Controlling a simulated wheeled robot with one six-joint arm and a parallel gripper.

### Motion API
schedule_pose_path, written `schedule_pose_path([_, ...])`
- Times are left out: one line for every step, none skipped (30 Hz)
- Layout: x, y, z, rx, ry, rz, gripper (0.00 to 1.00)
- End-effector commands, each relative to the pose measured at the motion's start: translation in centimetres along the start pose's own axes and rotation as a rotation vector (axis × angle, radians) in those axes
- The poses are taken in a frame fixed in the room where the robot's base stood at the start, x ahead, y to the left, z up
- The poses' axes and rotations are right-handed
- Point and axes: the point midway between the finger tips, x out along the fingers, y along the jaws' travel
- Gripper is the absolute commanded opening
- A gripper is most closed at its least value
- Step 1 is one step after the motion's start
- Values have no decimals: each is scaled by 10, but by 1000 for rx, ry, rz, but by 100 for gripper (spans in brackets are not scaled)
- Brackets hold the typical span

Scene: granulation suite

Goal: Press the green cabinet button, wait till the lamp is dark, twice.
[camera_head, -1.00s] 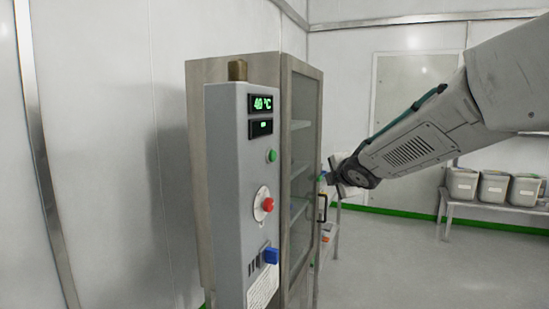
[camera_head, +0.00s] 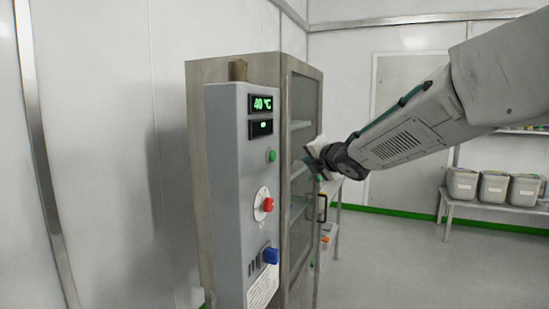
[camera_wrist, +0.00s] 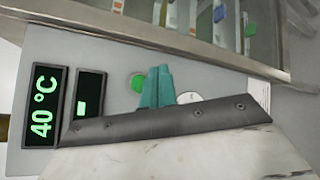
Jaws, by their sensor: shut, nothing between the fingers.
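The green button (camera_head: 272,156) is on the grey control panel (camera_head: 228,190) at the cabinet's front, below two small displays. It also shows in the wrist view (camera_wrist: 138,83), just left of my teal fingertips. My gripper (camera_head: 308,162) is shut and empty, to the right of the button and in front of the cabinet's glass door. In the wrist view my gripper (camera_wrist: 158,75) has its fingertips together and appears apart from the button; the exact gap is unclear. The lamp (camera_head: 237,71) on top of the panel looks dull brown and unlit.
A red knob-like button (camera_head: 267,205) on a pale disc and a blue switch (camera_head: 271,256) are lower on the panel. The upper display (camera_head: 262,104) reads 40 °C. A door handle (camera_head: 322,208) sticks out right of the panel. Grey bins (camera_head: 494,187) stand at the far right.

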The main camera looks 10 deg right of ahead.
Motion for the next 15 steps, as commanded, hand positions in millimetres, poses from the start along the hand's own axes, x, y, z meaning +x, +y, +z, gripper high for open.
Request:
schedule_pose_path([6,4,-5,1,3,0,0])
schedule_pose_path([9,6,-8,0,5,0,0])
schedule_pose_path([13,9,-11,1,4,0,0])
schedule_pose_path([16,11,-12,1,3,1,0])
schedule_pose_path([19,14,-15,1,3,1,0])
schedule_pose_path([23,16,-18,1,3,0,0])
schedule_pose_path([26,18,-20,1,3,-1,0])
schedule_pose_path([29,20,-22,2,4,0,0])
schedule_pose_path([32,23,-25,0,4,0,0])
schedule_pose_path([34,25,-26,1,3,0,0])
schedule_pose_path([37,26,-27,1,2,0,0])
schedule_pose_path([40,28,-29,1,2,-1,0])
schedule_pose_path([41,29,-31,2,2,-1,0])
schedule_pose_path([43,30,-32,1,2,-1,0])
schedule_pose_path([44,32,-33,1,2,0,0])
